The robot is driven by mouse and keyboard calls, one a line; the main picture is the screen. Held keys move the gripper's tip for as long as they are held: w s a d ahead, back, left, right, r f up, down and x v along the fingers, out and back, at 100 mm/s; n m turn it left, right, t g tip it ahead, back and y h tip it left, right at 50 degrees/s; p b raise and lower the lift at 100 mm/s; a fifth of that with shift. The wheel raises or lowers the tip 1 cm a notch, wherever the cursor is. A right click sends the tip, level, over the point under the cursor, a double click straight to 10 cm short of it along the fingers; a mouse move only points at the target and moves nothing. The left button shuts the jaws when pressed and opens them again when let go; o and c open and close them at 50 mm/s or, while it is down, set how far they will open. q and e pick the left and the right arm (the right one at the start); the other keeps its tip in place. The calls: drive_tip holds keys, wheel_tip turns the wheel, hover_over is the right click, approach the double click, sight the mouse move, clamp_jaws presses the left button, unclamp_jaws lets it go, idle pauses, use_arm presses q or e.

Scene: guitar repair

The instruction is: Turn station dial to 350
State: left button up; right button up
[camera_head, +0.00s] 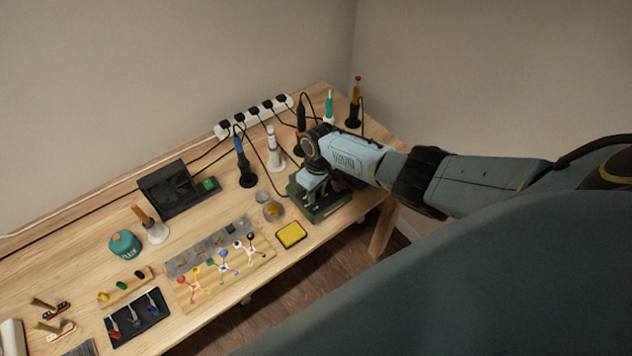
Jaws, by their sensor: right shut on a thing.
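The soldering station (322,210) is a dark green box near the right front edge of the wooden bench. My right arm reaches in from the right, and its gripper (314,181) is at the top of the station. The gripper is shut at the station's dial, which the gripper hides, so its setting cannot be read. My left gripper is not in view.
Behind the station stand a white holder (274,152), a blue-handled iron (241,160) and a power strip (255,117) with several plugs. A yellow sponge (291,235) and a small round tin (273,210) lie to its left. A black fan box (172,190) is farther left. The bench's front edge is close.

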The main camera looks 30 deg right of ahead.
sight(317, 195)
drive_tip(key=m+p, duration=0.2)
drive_tip(key=m, duration=0.4)
drive_tip(key=shift+r+m, duration=0.1)
drive_tip(key=shift+m, duration=0.2)
drive_tip(key=m+p, duration=0.2)
drive_tip(key=m, duration=0.3)
drive_tip(key=shift+t, duration=0.4)
drive_tip(key=shift+m, duration=0.3)
drive_tip(key=o, duration=1)
wheel_tip(317, 195, up, 3)
drive_tip(key=p, duration=0.2)
drive_tip(key=shift+s+r+p, duration=0.1)
drive_tip(key=shift+p, duration=0.2)
drive_tip(key=shift+d+r, duration=0.1)
drive_tip(key=shift+r, duration=0.05)
drive_tip(key=shift+r+b, duration=0.35)
drive_tip(key=shift+r, duration=0.35)
drive_tip(key=r, duration=0.8)
drive_tip(key=shift+s+d+r, duration=0.2)
drive_tip(key=shift+s, duration=0.05)
